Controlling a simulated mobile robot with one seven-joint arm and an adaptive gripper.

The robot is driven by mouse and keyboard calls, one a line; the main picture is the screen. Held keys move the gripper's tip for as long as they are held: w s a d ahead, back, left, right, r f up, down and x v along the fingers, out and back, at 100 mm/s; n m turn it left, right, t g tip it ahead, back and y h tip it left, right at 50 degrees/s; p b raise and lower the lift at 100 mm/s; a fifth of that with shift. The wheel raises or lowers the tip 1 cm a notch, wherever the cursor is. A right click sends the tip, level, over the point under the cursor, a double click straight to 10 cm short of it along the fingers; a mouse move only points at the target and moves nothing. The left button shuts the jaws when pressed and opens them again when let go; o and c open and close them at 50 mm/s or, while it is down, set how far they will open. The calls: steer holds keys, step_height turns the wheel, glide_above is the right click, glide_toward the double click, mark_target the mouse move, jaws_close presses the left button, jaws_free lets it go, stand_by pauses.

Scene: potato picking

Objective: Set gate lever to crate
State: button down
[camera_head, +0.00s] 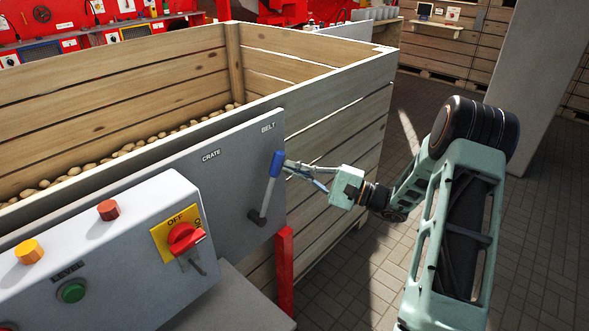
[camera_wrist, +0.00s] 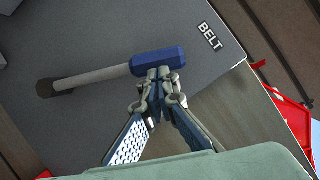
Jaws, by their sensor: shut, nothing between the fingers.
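The gate lever has a blue handle (camera_head: 277,163) on a grey shaft, mounted on a grey panel (camera_head: 225,185). It leans up toward the BELT label (camera_head: 268,127); the CRATE label (camera_head: 211,155) is further left. My gripper (camera_head: 286,167) comes from the right, its fingertips at the right side of the handle. In the wrist view the fingertips (camera_wrist: 160,76) are together and empty, against or just in front of the blue handle (camera_wrist: 158,61). I cannot tell whether they touch it. The shaft (camera_wrist: 90,79) and its pivot show to the left.
A large wooden crate (camera_head: 330,105) with potatoes (camera_head: 120,154) stands behind the panel. A white control box (camera_head: 120,235) with a red rotary switch (camera_head: 186,238) is at the front left. A red post (camera_head: 284,270) stands below the lever. Floor at right is clear.

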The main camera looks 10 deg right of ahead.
steer(key=s+a+r+n+g+h+b, duration=0.1)
steer(key=s+a+r+n+h+b, duration=0.1)
steer(key=s+a+n+b, duration=0.6)
steer(key=a+n+h+b, duration=0.1)
steer(key=a+b, duration=0.2)
steer(key=a, duration=0.1)
steer(key=shift+s+r+g+b, duration=0.15)
steer(key=shift+s+g+b, duration=0.15)
steer(key=shift+s+g, duration=0.1)
stand_by(0.3)
steer(key=shift+w+d+r, duration=0.1)
stand_by(0.5)
steer(key=w+d+r+p+v, duration=0.1)
steer(key=w+v, duration=0.1)
steer(key=v, duration=1)
steer(key=shift+s+d, duration=0.15)
steer(key=shift+d, duration=0.25)
